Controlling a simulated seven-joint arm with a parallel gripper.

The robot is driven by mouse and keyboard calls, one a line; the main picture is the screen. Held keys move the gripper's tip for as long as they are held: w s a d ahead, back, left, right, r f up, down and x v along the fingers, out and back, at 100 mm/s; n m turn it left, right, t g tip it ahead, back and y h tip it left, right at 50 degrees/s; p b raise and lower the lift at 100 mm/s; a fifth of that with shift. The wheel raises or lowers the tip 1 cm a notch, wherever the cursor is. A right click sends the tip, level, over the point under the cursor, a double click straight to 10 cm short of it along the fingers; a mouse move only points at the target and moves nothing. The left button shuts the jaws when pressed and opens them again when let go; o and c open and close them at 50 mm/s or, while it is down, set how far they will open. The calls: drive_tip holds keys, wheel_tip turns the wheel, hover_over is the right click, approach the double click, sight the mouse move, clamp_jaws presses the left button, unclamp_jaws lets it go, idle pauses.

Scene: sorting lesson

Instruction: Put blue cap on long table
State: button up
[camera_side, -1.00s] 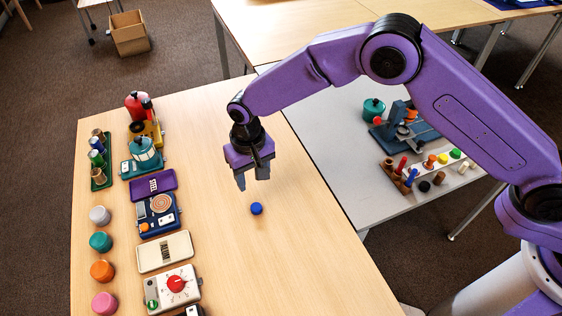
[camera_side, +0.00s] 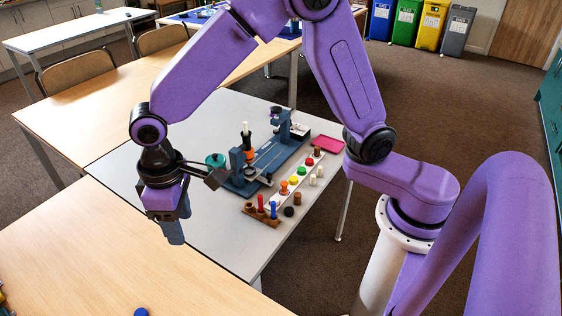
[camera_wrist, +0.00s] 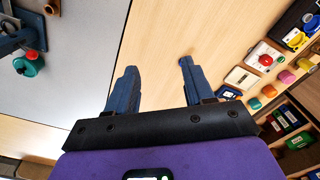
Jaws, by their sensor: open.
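The blue cap (camera_side: 141,312) is a small round blue piece on the pale wooden table (camera_side: 90,255), cut by the bottom edge of the side view. My gripper (camera_side: 173,238) hangs fingers-down, above and to the right of the cap in that view, apart from it. Its fingers overlap in the side view. In the wrist view my gripper (camera_wrist: 158,66) shows two blue-grey fingers spread, with bare wood between them. Which table is the long one is not marked.
A light grey table (camera_side: 225,120) adjoins the wooden one. It holds a blue tool stand (camera_side: 270,160), a white rack of coloured pegs (camera_side: 300,176) and a pink tray (camera_side: 328,144). In the wrist view, a white box with a red dial (camera_wrist: 264,58) and coloured caps line the wooden table's right side.

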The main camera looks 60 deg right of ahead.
drive_tip(key=s+d+r+n, duration=0.2)
drive_tip(key=s+d+n, duration=0.1)
drive_tip(key=s+d, duration=0.6)
drive_tip(key=s+d+r+n, duration=0.2)
drive_tip(key=s+d, duration=0.8)
drive_tip(key=d, duration=0.4)
drive_tip(key=shift+s+d+r+n, duration=0.2)
drive_tip(key=shift+s+n, duration=0.1)
drive_tip(key=shift+n, duration=0.1)
